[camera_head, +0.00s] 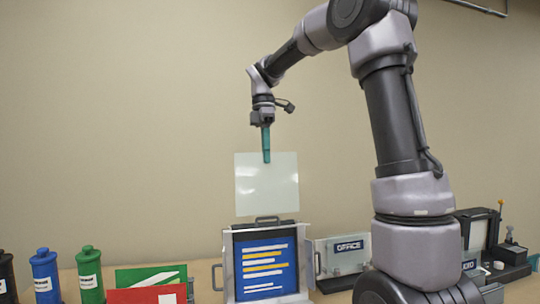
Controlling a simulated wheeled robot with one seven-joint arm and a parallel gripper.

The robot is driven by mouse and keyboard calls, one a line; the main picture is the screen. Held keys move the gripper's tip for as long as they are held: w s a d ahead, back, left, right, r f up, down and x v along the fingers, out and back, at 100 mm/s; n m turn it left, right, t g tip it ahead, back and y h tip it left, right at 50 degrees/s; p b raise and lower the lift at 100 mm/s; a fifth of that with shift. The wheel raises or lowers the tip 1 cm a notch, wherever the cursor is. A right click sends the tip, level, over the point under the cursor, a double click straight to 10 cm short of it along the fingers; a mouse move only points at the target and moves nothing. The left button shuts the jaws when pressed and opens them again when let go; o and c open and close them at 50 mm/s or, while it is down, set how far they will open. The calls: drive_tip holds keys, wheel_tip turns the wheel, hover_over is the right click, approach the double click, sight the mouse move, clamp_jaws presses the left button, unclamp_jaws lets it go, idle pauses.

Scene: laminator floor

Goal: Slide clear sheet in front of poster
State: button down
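The clear sheet (275,195) is a pale, nearly square pane hanging upright in the air. My gripper (266,158) points down with its teal fingers at the middle of the sheet's top edge and is shut on it. The blue poster (264,266), with white and yellow lines, stands upright in a light grey frame (228,272) on the table. The sheet is above the frame, roughly in line with it in the picture, its lower edge just above the frame's top handle. I cannot tell its depth relative to the poster.
An OFFICE sign holder (343,258) stands right of the frame, partly behind my arm. Blue (45,275) and green (90,272) bottles stand at left, near green (150,277) and red (148,294) panels. Dark equipment (500,250) stands at far right. The air around the sheet is clear.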

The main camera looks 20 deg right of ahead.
drive_tip(key=w, duration=0.1)
drive_tip(key=w+f, duration=0.1)
drive_tip(key=w, duration=0.3)
drive_tip(key=shift+f, duration=0.6)
drive_tip(key=shift+s+f, duration=0.15)
drive_tip(key=shift+f, duration=0.4)
idle(0.8)
drive_tip(key=shift+s+f, duration=0.2)
drive_tip(key=shift+f, duration=1.1)
drive_tip(key=shift+s+f, duration=0.3)
drive_tip(key=shift+f, duration=1.45)
drive_tip(key=shift+s+f, duration=0.35)
drive_tip(key=shift+f, duration=1.45)
drive_tip(key=shift+s+f, duration=0.3)
drive_tip(key=shift+f, duration=1.45)
